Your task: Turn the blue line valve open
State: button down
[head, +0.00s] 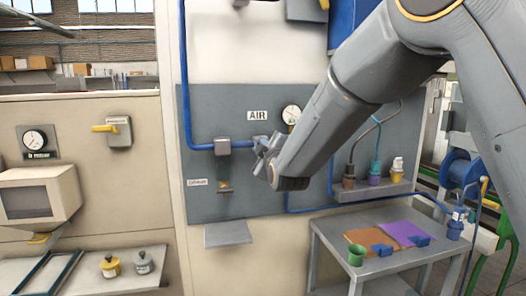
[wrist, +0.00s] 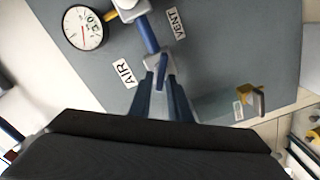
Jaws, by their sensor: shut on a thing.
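The blue line valve shows in the wrist view as a pale grey body with a blue lever (wrist: 163,70), at the end of a short blue pipe (wrist: 147,35) on the grey panel. My gripper (wrist: 163,92) has its two dark fingers on either side of the lever and is shut on it. In the head view my gripper (head: 264,152) is at the panel, just below the AIR sign (head: 257,115). There the gripper and forearm hide the valve and much of the pipe to its right.
A round gauge (head: 291,114) is above right of my gripper. A VENT sign (wrist: 176,22) shows in the wrist view. A grey table (head: 385,262) stands at right.

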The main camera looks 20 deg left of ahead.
jog(key=n, duration=0.3)
jog(key=f+n+b, duration=0.1)
jog(key=n, duration=0.2)
jog(key=shift+s+a, duration=0.1)
jog(key=shift+n, duration=0.4)
jog(key=c, duration=1.9)
grip_release()
jog(key=shift+o, duration=0.2)
jog(key=b+v, duration=0.2)
jog(key=v, duration=0.5)
jog(key=shift+s+b, duration=0.3)
jog(key=shift+s, duration=0.1)
jog(key=shift+d, duration=0.25)
